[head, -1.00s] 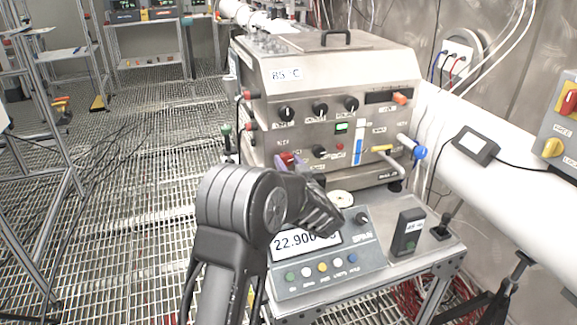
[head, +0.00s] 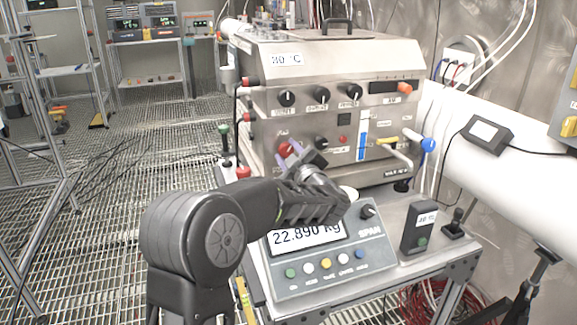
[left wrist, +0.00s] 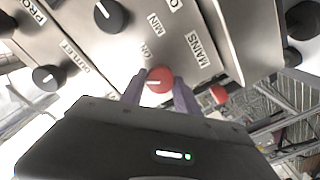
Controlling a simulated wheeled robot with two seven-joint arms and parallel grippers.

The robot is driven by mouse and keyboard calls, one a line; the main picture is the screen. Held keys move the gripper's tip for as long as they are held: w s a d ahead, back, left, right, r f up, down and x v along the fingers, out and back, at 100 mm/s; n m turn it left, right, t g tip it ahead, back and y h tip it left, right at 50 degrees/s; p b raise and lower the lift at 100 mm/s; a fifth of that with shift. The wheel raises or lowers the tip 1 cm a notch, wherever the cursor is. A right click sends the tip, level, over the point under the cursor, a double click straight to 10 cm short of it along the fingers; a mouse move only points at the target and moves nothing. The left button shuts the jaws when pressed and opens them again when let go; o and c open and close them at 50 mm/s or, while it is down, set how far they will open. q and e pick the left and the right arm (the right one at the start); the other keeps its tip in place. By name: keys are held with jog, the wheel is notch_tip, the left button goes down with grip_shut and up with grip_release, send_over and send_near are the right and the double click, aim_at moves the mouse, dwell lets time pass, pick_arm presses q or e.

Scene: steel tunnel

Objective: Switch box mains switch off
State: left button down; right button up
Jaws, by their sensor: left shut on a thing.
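The box (head: 330,75) is a steel cabinet with a front panel of knobs. Its red mains switch (head: 285,149) is a round knob at the lower left of the panel. The left wrist view shows this red knob (left wrist: 160,78) with a white line across it, beside a "MAINS" label and a smaller "ON" label. My left gripper (head: 291,152) is shut on the red knob, with one finger on each side in the left wrist view (left wrist: 159,84). The fingers partly hide the knob in the head view. My right gripper is not in view.
A weighing scale (head: 325,262) reading about 22.890 kg stands below my left gripper. Black knobs (head: 286,98) and a yellow-handled tap (head: 395,148) are on the panel. A small grey box (head: 419,228) stands at the right. Open grated floor (head: 130,160) lies left.

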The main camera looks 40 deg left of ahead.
pick_arm(q)
jog(key=n+b, duration=0.3)
jog(key=shift+f+n+b, duration=0.35)
jog(key=shift+n+b, duration=0.05)
jog(key=shift+r+n+b, duration=0.2)
jog(key=shift+n+b, duration=1.3)
jog(key=shift+n, duration=0.2)
jog(key=c, duration=0.9)
grip_release()
jog(key=shift+r, duration=0.1)
jog(key=shift+s+d, duration=0.1)
jog(key=shift+d, duration=0.05)
jog(key=v, duration=0.7)
jog(key=shift+s+d, duration=0.2)
jog(key=shift+d, duration=0.05)
jog(key=shift+r, duration=0.1)
